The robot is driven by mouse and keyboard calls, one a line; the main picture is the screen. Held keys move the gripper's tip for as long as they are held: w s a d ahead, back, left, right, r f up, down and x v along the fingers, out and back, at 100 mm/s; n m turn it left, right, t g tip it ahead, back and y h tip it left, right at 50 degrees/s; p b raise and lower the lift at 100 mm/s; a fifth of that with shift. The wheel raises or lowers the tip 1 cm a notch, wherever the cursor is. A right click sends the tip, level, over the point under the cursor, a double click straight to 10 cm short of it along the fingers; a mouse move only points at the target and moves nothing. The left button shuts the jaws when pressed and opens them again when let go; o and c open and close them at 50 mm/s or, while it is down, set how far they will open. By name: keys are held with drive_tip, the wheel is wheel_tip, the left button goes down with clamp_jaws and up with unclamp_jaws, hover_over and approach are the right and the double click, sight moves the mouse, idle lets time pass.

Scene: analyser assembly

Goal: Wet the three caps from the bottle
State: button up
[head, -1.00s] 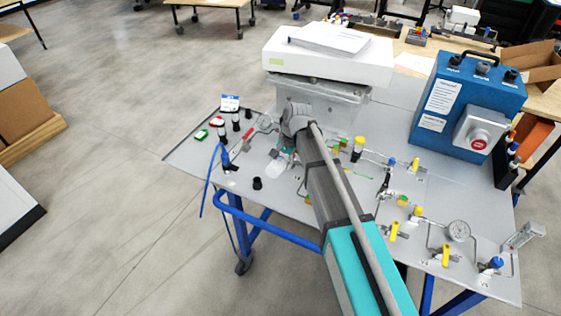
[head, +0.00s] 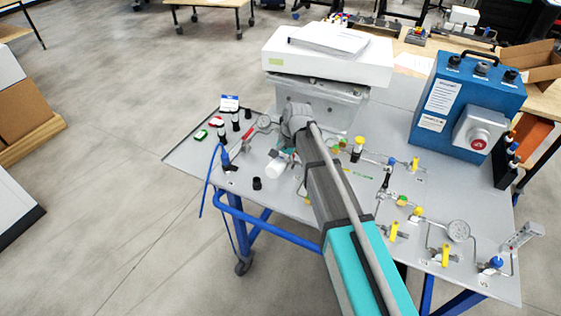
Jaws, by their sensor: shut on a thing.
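My gripper (head: 286,153) is low over the left-middle of the grey panel, mostly hidden behind my own arm. It is shut on a white bottle (head: 273,169), which looks tilted, with its lower end toward the front left. Whether the bottle touches the panel I cannot tell. Three small upright dark pieces with black tops, which may be the caps, stand in a slanting row to the left of the gripper: a front one (head: 222,136), a middle one (head: 235,122) and a back one (head: 248,113). The bottle is apart from them.
A blue fitting with a hose (head: 224,155) is at the left edge. Red (head: 217,121) and green (head: 201,134) items lie behind it. Pipes, yellow valves and a gauge (head: 458,231) fill the right side.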

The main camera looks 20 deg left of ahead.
drive_tip(key=shift+r+p, duration=2.5)
drive_tip(key=shift+r, duration=0.05)
drive_tip(key=shift+d, duration=0.1)
drive_tip(key=w+d+m, duration=0.3)
drive_tip(key=w+d, duration=0.3)
drive_tip(key=d, duration=0.9)
drive_tip(key=w+d+m+t, duration=0.1)
drive_tip(key=w+d+m, duration=0.2)
drive_tip(key=d, duration=1.2)
drive_tip(key=w, duration=0.3)
drive_tip(key=shift+d+f+y, duration=0.15)
drive_tip(key=shift+d+y, duration=0.15)
drive_tip(key=shift+d, duration=0.05)
drive_tip(key=shift+w+f, duration=0.1)
drive_tip(key=shift+f, duration=0.05)
drive_tip(key=shift+f+b, duration=2.2)
drive_tip(key=shift+b, duration=0.25)
drive_tip(key=shift+f, duration=0.1)
drive_tip(key=shift+r, duration=0.2)
